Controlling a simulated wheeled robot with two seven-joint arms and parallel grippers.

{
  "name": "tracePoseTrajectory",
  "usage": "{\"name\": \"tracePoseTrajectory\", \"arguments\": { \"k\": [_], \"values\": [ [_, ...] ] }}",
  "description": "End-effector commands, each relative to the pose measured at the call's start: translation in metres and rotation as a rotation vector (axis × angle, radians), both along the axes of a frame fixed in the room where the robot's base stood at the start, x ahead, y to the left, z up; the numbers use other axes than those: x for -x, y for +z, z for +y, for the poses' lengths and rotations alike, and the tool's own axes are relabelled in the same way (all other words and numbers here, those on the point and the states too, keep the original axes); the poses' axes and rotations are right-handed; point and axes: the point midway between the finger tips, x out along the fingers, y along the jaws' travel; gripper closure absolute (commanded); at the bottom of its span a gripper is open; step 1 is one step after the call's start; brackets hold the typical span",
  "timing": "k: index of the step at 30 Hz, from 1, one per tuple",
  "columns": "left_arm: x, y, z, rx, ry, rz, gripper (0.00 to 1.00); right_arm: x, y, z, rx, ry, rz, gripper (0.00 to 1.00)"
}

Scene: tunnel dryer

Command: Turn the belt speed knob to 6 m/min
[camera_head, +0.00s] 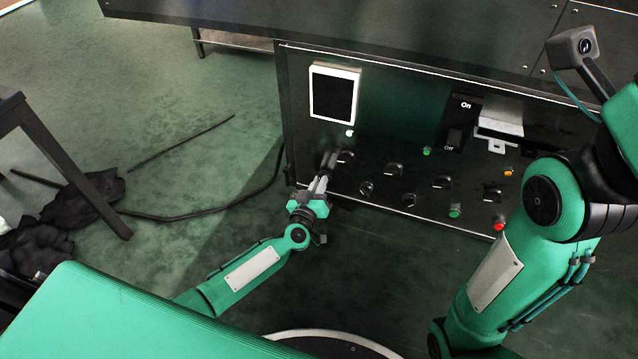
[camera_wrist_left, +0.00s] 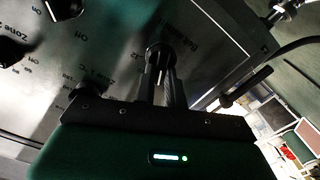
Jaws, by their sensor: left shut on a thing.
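The belt speed knob (camera_wrist_left: 160,54) is black and sits between my left fingertips in the left wrist view. The words beside it are partly legible, with a 12 near its rim; its pointer setting cannot be read. My left gripper (camera_wrist_left: 161,72) is shut on the knob. In the head view my left gripper (camera_head: 328,164) reaches the left end of the dark control panel (camera_head: 390,120), and its fingers hide the held knob. My right arm (camera_head: 545,205) is at the right; its gripper is out of view.
Several other black knobs, such as this one (camera_head: 394,169), lie to the right, with a green button (camera_head: 427,151), a red button (camera_head: 499,223) and an On/Off switch (camera_head: 455,138). A screen (camera_head: 334,95) is above. A cable (camera_head: 200,212) lies on the floor at left.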

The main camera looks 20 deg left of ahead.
Motion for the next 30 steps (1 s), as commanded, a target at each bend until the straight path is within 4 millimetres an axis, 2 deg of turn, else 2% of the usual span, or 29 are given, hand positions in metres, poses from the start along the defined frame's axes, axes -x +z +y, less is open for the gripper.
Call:
{"name": "tracePoseTrajectory", "arguments": {
  "k": [18,30],
  "values": [
    [0.0007,-0.0042,0.0032,0.462,0.001,0.018,1.0,-0.0046,0.0047,-0.0006,0.014,-0.01,0.011,0.45],
    [0.0003,-0.0052,0.0046,0.617,0.0,0.022,1.0,-0.0035,0.0044,-0.0006,0.008,-0.006,0.009,0.45]
  ]
}}
